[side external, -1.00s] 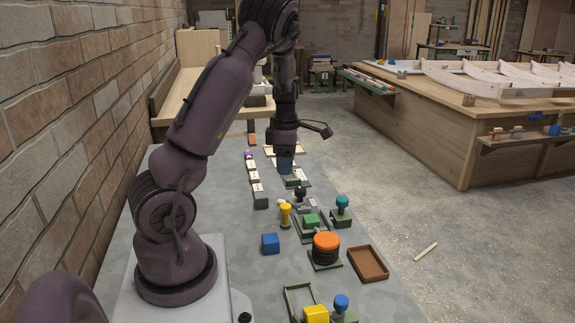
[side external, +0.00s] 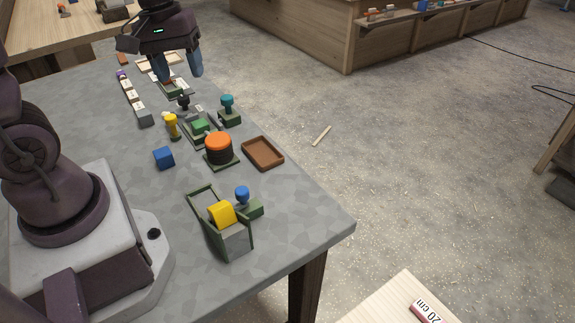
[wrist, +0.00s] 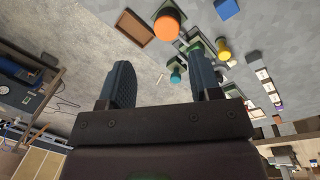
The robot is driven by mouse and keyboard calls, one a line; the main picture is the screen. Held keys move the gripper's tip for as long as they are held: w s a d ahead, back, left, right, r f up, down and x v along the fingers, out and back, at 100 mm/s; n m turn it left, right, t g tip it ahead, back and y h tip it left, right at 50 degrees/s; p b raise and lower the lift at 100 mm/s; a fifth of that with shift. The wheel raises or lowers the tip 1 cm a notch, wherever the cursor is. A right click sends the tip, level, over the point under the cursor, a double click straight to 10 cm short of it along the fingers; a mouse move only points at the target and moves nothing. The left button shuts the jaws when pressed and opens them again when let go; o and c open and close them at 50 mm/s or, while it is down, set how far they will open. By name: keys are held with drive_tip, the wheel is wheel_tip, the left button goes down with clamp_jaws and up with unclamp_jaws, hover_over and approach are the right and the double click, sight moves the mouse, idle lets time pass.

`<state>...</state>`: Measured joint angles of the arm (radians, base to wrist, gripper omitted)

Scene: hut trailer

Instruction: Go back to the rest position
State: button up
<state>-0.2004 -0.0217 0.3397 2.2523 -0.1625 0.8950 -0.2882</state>
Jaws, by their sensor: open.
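My gripper (side external: 180,77) is open above the far part of the grey table (side external: 95,100), over the far end of the row of objects. In the wrist view, my gripper (wrist: 163,84) shows its two blue-grey fingers spread apart with nothing between them. The table objects appear beyond the fingers, at the top and right of that view. My arm's base stands at the left in the side external view.
Near my gripper are a black-knobbed piece (side external: 184,102), a teal-knobbed piece (side external: 228,104) and a yellow piece (side external: 171,125). Closer are an orange-topped cylinder (side external: 218,148), a brown tray (side external: 263,153), a blue cube (side external: 164,157) and a green-framed holder (side external: 222,220).

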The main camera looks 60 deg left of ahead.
drive_tip(key=s+d+r+m+t+y, duration=0.1)
drive_tip(key=s+d+r+m+t, duration=0.3)
drive_tip(key=d+r+m, duration=0.5)
drive_tip(key=shift+s+d+r+m+t, duration=0.25)
drive_tip(key=shift+s+d+m, duration=0.5)
drive_tip(key=shift+d, duration=0.95)
drive_tip(key=shift+f, duration=0.1)
